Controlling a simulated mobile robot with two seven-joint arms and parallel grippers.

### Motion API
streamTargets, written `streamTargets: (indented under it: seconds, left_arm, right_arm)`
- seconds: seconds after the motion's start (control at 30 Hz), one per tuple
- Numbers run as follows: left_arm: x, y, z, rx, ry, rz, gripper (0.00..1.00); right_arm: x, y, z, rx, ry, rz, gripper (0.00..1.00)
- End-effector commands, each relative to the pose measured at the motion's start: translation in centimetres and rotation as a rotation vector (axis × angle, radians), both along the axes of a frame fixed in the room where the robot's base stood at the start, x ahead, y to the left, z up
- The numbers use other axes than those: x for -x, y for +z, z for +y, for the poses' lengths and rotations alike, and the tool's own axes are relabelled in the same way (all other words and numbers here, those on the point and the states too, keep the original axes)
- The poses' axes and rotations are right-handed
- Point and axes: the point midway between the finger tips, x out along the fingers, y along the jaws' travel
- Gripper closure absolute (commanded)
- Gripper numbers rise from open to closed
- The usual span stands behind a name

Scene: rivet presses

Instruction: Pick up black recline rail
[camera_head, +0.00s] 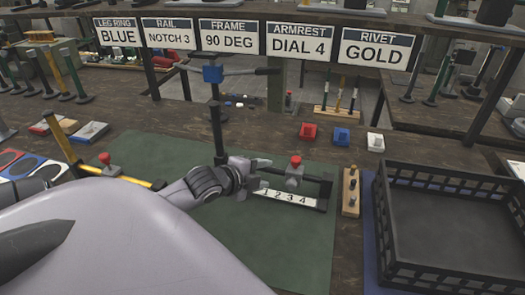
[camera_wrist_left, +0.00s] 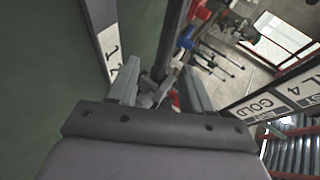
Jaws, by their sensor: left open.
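A black bar (camera_head: 312,179), which looks like the recline rail, runs along the back of a white strip numbered 1 to 4 (camera_head: 287,196) on the green mat. A red-knobbed grey clamp (camera_head: 295,172) stands at it. My left gripper (camera_head: 259,173) is open at the left end of this fixture, its fingers pointing right. In the left wrist view, the open fingers (camera_wrist_left: 160,90) have a dark bar (camera_wrist_left: 171,38) ahead and the numbered strip (camera_wrist_left: 108,48) to the left. Whether the bar lies between the fingertips I cannot tell. My right gripper is not in view.
A black crate (camera_head: 445,225) stands at the right, beside a wooden block with pegs (camera_head: 351,190). A dark upright post with a blue clamp (camera_head: 213,75) rises just behind my left gripper. Red, blue and white blocks sit farther back. The front of the green mat (camera_head: 290,245) is clear.

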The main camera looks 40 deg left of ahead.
Motion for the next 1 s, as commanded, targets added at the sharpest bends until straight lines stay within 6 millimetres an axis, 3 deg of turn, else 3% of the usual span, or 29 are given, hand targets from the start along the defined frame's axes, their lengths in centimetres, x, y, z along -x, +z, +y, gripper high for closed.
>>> streamTargets:
  seconds: [0.7, 1.0]
  left_arm:
    - [-5.8, -2.7, 0.6, 0.002, 0.0, -0.001, 0.5]
    - [-6.2, -3.0, 0.6, 0.0, -0.001, 0.0, 0.5]
  right_arm:
    - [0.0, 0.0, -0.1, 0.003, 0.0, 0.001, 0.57]
    - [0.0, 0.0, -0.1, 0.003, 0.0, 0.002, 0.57]
